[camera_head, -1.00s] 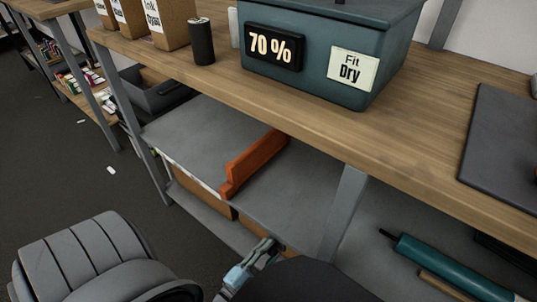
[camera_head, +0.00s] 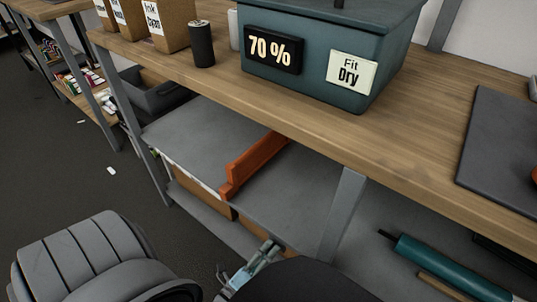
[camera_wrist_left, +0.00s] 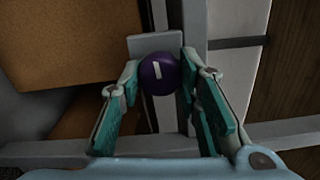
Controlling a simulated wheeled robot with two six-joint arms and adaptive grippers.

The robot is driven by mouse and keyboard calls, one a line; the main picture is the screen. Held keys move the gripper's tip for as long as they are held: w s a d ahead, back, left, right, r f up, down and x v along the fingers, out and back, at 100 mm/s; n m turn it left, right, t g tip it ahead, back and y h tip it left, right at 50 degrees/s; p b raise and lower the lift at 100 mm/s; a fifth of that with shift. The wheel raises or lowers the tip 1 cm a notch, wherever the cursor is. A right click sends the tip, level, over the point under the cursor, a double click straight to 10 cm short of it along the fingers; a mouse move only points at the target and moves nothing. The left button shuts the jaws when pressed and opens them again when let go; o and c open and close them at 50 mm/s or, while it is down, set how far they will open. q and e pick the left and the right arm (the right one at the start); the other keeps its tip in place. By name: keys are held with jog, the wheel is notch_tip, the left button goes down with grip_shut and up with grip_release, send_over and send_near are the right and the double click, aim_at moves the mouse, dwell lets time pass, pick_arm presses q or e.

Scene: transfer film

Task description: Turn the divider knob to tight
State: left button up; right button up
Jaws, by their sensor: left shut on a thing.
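The round purple knob (camera_wrist_left: 158,73) with a short white mark shows in the left wrist view, in front of a grey plate. The mark stands nearly upright, slightly tilted. My left gripper (camera_wrist_left: 160,69) has its teal-padded fingers on either side of the knob and is shut on it. In the head view my left gripper (camera_head: 269,249) is low at the front edge of the under-shelf, partly hidden by my own dark arm part. The knob is hidden there. The orange divider (camera_head: 256,162) stands upright across the shelf. My right gripper is not in view.
A teal bin (camera_head: 320,70) labelled "70 %" and "Fit Dry" stands on the wooden bench (camera_head: 220,75). The grey shelf (camera_head: 200,135) is bare beside the divider. A bench leg (camera_head: 342,215) stands right of my gripper. A teal roll (camera_head: 450,265) lies farther right.

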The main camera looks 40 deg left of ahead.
pick_arm(q)
jog(key=shift+m, duration=0.4)
jog(key=o, duration=1.1)
jog(key=shift+o, duration=0.2)
jog(key=s, duration=1.2)
jog(key=shift+d, duration=0.15)
